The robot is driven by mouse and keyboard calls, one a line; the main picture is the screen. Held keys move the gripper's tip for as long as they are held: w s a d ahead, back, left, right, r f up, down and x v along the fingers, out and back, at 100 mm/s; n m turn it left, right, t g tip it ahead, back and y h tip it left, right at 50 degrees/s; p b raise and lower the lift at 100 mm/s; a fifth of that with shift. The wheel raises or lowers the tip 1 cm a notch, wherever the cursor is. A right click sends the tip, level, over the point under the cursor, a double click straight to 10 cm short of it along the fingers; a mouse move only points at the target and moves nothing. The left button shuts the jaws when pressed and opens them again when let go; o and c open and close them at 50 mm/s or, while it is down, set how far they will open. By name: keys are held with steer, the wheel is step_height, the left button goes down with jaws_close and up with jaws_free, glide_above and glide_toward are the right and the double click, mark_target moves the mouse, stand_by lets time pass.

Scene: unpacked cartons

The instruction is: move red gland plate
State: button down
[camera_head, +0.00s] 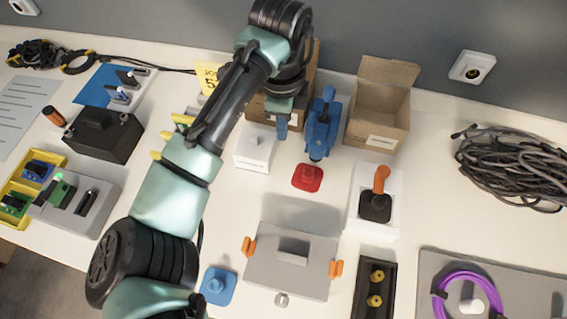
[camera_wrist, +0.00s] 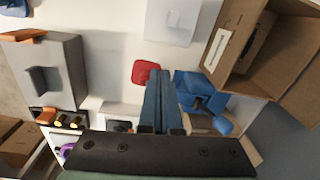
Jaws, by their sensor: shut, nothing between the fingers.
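The red gland plate (camera_head: 307,178) is a small rounded square with a raised knob, lying flat on the white table in the head view. In the wrist view the red plate (camera_wrist: 143,71) shows just beyond the fingertips, partly covered by them. My gripper (camera_head: 282,134) has blue fingers pressed together and empty. It hangs above the table, behind and a little left of the plate in the head view, apparently not touching it. The closed fingers also show in the wrist view (camera_wrist: 159,76).
A blue tool (camera_head: 320,125) stands close behind the plate, with a white box (camera_head: 255,148) to its left. Open cartons (camera_head: 380,105) stand at the back. A grey box with orange latches (camera_head: 292,262) is in front. A blue plate (camera_head: 218,286) lies front left.

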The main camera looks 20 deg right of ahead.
mark_target(305, 168)
steer(key=shift+m+g, duration=0.3)
steer(key=shift+m, duration=0.2)
steer(key=f, duration=0.3)
steer(key=a+f, duration=0.1)
steer(key=f, duration=0.3)
steer(key=s+f+b, duration=0.1)
steer(key=f, duration=0.2)
steer(key=shift+a+f, duration=0.15)
steer(key=shift+f, duration=0.2)
steer(key=shift+s+d+f, duration=0.15)
steer(key=shift+s+d, duration=0.25)
steer(key=shift+d, duration=0.25)
steer(key=shift+s+d+f, duration=0.1)
steer(key=shift+s+d, duration=0.25)
steer(key=shift+d, duration=0.25)
steer(key=shift+s+d, duration=0.3)
steer(key=shift+d, duration=0.1)
steer(key=shift+p, duration=0.3)
steer(key=shift+s+d+r+p, duration=0.1)
steer(key=shift+s+d+p, duration=0.4)
steer(key=shift+d+p, duration=0.25)
steer(key=shift+d, duration=0.1)
